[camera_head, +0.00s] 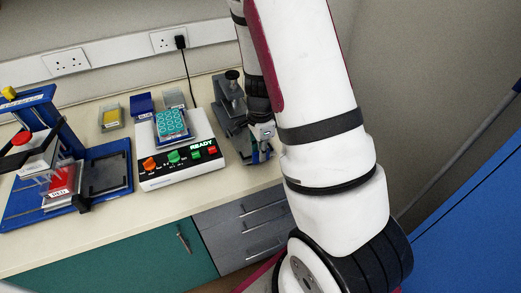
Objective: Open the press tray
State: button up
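A dark grey device (228,100) with a round black knob on top stands at the right end of the bench; it looks like the press. My arm hides the area to the right of the device.
A white machine (182,166) with coloured buttons, a READY display and a teal well plate (171,124) stands left of the device. A blue-framed station (75,185) with red parts is at far left. Small bins stand behind. Grey drawers (245,235) are below the bench edge.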

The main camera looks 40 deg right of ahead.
notch_tip(320, 180, up, 12)
dwell(0.7)
dwell(0.4)
jog(key=s+a+r+n+t+y, duration=0.1)
jog(key=s+a+r+n+t, duration=0.25)
jog(key=a+r+n, duration=0.75)
jog(key=s+a+r+n+t+h, duration=0.1)
jog(key=s+a+r+n+t, duration=0.1)
jog(key=s+a+r+n, duration=0.3)
jog(key=shift+s+r+n, duration=1.85)
jog(key=shift+s+n, duration=0.75)
jog(key=shift+s, duration=0.25)
jog(key=shift+a, duration=0.1)
